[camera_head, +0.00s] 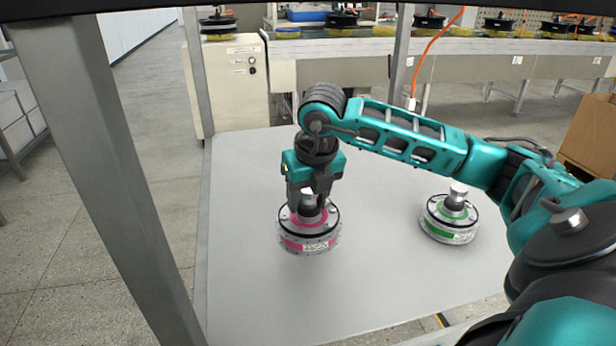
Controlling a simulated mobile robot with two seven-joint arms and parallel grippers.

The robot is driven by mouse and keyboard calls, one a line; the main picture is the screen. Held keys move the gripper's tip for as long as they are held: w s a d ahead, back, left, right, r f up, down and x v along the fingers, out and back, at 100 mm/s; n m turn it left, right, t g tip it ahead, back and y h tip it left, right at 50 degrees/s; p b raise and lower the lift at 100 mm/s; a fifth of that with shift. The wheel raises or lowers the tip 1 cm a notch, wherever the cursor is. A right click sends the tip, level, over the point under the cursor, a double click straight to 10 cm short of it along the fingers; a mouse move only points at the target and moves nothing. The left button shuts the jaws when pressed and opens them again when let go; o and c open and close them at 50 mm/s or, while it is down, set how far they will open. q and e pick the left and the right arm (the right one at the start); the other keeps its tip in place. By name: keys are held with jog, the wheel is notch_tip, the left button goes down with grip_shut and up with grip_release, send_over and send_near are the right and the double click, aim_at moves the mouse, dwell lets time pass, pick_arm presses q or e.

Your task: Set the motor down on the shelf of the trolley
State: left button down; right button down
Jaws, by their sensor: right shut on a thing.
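A round silver hub motor with a pink band (308,242) is under my right gripper (308,199) in the middle of the view. The gripper points down and is shut on the motor's central shaft. The motor looks upright, on or just above the grey shelf (270,306) of the trolley; I cannot tell whether it touches. A second hub motor with a green band (449,220) stands upright on the shelf to the right, apart from the first. My left gripper is not in view.
Grey trolley posts rise at the left (108,160) and at the back. My right arm reaches over the shelf's right side. The shelf's front and left parts are clear. A conveyor (340,48) with several motors runs behind. A brown box (591,135) is at the right.

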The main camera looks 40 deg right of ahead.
aim_at(308, 219)
jog(key=shift+w+f, duration=0.1)
jog(key=shift+f, duration=0.55)
notch_tip(308, 219, down, 4)
jog(key=shift+f+b, duration=0.1)
jog(key=shift+b, duration=0.55)
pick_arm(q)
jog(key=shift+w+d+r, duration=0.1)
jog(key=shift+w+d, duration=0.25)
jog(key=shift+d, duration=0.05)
pick_arm(e)
jog(key=c, duration=0.9)
grip_release()
jog(key=shift+f, duration=0.15)
jog(key=o, duration=0.4)
